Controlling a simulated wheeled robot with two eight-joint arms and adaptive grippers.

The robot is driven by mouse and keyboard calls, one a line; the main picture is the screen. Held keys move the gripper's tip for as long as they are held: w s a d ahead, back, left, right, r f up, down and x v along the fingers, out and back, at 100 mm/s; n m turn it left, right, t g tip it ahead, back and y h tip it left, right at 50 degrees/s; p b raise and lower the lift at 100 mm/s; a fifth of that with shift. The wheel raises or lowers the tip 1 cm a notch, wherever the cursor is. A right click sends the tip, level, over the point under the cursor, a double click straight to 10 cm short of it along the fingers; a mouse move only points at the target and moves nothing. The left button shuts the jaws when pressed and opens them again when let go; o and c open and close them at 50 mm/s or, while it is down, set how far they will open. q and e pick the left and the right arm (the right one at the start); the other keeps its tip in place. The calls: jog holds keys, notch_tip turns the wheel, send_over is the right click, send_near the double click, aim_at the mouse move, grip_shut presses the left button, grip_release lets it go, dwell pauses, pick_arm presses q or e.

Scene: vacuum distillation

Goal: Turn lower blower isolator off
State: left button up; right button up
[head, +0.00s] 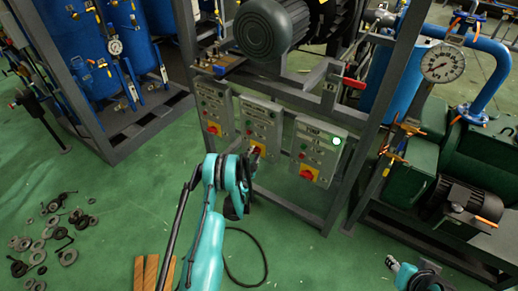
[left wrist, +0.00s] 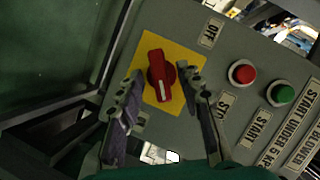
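The isolator (left wrist: 160,75) is a red rotary knob on a yellow square plate, on a grey panel (left wrist: 225,50) with "OFF" and "BLOWER" labels. Its grip bar stands nearly upright in the left wrist view. My left gripper (left wrist: 162,88) is open, with one finger on each side of the knob; contact cannot be told. In the head view my left gripper (head: 252,160) is at the bottom of the middle panel (head: 261,122) and partly hides its isolator. My right arm shows at the lower right; its gripper (head: 393,263) is too small to read.
A red button (left wrist: 242,73) and a green button (left wrist: 280,93) sit beside the isolator. Similar panels stand left (head: 215,105) and right (head: 318,145); the right one has a lit green lamp. A grey frame surrounds them. Loose metal parts (head: 50,235) lie on the green floor.

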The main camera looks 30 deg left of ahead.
pick_arm(q)
jog(key=shift+w+a, duration=0.1)
jog(key=shift+w, duration=0.25)
grip_shut()
jog(key=n+g+h, duration=0.1)
jog(key=n+h, duration=0.1)
jog(key=n, duration=0.1)
jog(key=shift+a+n, duration=0.1)
jog(key=shift+n, duration=0.2)
jog(key=n+h, duration=0.2)
jog(key=n, duration=0.1)
jog(key=shift+a+r+n+g+h, duration=0.1)
jog(key=shift+n+g+h, duration=0.2)
jog(key=shift+n+h, duration=0.1)
dwell(0.5)
